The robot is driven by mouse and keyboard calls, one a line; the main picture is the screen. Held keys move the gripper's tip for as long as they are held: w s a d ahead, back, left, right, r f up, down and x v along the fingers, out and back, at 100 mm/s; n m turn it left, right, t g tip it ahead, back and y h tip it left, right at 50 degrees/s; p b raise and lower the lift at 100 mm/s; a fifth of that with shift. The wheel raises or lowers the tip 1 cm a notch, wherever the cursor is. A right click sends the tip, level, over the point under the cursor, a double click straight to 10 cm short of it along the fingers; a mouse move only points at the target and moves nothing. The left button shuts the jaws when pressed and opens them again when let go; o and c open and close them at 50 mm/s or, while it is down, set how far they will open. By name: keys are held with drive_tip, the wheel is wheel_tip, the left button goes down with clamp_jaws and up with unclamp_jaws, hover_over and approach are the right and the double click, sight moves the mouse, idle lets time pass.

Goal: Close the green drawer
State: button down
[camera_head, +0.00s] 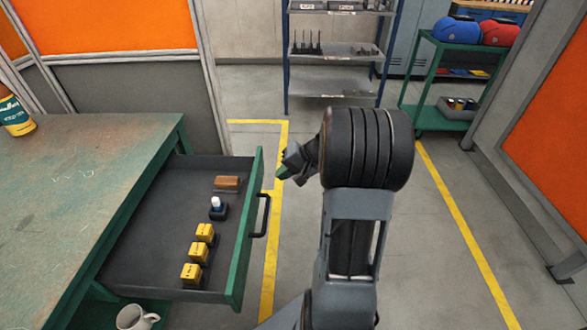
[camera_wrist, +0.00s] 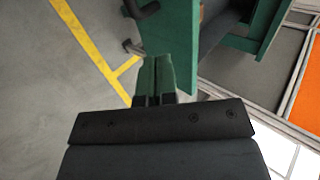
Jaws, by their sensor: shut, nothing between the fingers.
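The green drawer (camera_head: 250,232) is pulled out from the green workbench (camera_head: 75,215), with its dark handle (camera_head: 262,215) on the front. Inside lie a brown block (camera_head: 227,183), a small white-topped item (camera_head: 217,207) and several yellow blocks (camera_head: 199,250). My gripper (camera_head: 286,168) is beyond the far end of the drawer front and slightly right of it, apart from it. In the wrist view my gripper (camera_wrist: 158,62) has its green fingertips together, with nothing between them. The drawer front (camera_wrist: 178,25) and part of the handle (camera_wrist: 146,9) show just ahead of the fingertips.
A bottle (camera_head: 14,115) stands on the bench and a white mug (camera_head: 136,317) sits below the drawer. A blue-framed shelf rack (camera_head: 335,50) and a green cart (camera_head: 432,75) stand at the back. The floor right of the drawer is clear, with yellow lines.

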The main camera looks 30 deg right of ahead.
sight(256, 181)
drive_tip(key=w+a, duration=0.1)
drive_tip(key=a+f, duration=0.1)
drive_tip(key=w+a, duration=0.1)
drive_tip(key=shift+w+a+f+b, duration=0.3)
drive_tip(key=shift+f+b, duration=0.1)
drive_tip(key=shift+w+a, duration=0.4)
drive_tip(key=shift+a, duration=0.15)
drive_tip(key=shift+w, duration=0.1)
